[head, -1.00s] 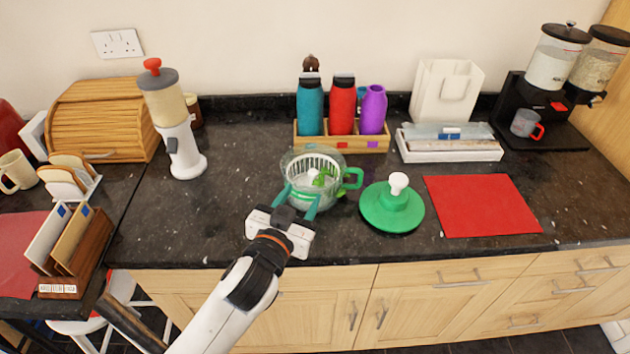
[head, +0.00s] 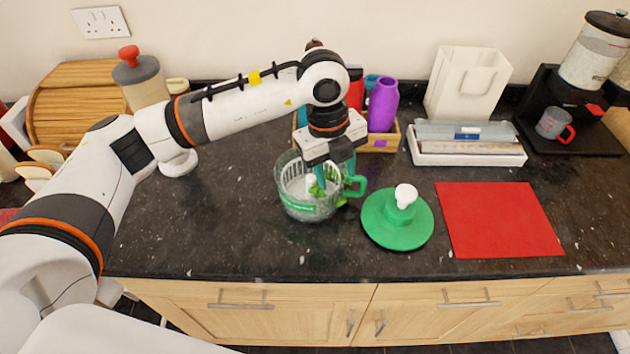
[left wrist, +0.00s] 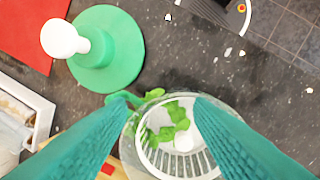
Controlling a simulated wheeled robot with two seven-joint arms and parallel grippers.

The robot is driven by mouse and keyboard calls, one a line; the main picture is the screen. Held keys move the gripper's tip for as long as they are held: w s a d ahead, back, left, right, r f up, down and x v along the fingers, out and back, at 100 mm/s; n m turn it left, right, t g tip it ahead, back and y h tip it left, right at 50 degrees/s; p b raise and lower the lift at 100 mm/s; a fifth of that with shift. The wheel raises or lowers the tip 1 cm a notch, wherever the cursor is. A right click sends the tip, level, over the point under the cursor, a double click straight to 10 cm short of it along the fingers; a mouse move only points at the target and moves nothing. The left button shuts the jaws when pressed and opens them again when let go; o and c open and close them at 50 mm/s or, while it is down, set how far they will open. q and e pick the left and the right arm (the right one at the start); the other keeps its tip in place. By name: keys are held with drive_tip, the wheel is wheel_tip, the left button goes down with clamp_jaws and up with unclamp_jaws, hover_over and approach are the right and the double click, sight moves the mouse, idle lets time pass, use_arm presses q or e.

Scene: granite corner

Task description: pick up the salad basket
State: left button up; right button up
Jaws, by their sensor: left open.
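The white slotted salad basket (head: 296,186) sits inside a clear bowl (head: 306,207) with a green side handle, on the dark counter. Green leaves (head: 318,190) lie in it. In the left wrist view the basket (left wrist: 196,160) shows between my fingers, with leaves (left wrist: 172,122) and a white centre knob. My left gripper (head: 336,178) is open and points down over the right part of the bowl, its teal fingers (left wrist: 162,103) spread apart. The fingers hide parts of the basket rim, and I cannot tell whether they touch it. My right gripper is not in view.
The green lid (head: 397,224) with a white knob lies right of the bowl. A red mat (head: 499,220) is farther right. Bottles in a wooden holder (head: 378,143) and a white tray (head: 468,156) stand behind. The counter left of the bowl is clear.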

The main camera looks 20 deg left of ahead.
sight(311, 177)
use_arm(q)
drive_tip(key=w+a+r+n+y, duration=0.1)
drive_tip(key=w+a+r+y, duration=0.1)
drive_tip(key=a, duration=0.3)
drive_tip(key=shift+n+t+y, duration=0.3)
drive_tip(key=f, duration=0.2)
drive_tip(key=f+p, duration=0.1)
drive_tip(key=f, duration=0.1)
drive_tip(key=f+p, duration=0.1)
drive_tip(key=f, duration=0.1)
drive_tip(key=shift+w+a, duration=0.35)
drive_tip(key=shift+w, duration=0.05)
drive_tip(key=shift+f, duration=0.35)
wheel_tip(311, 177, down, 4)
drive_tip(key=p, duration=0.3)
drive_tip(key=shift+w, duration=0.15)
drive_tip(key=shift+a+f, duration=0.1)
drive_tip(key=shift+f, duration=0.65)
drive_tip(key=shift+w+r, duration=0.1)
clamp_jaws()
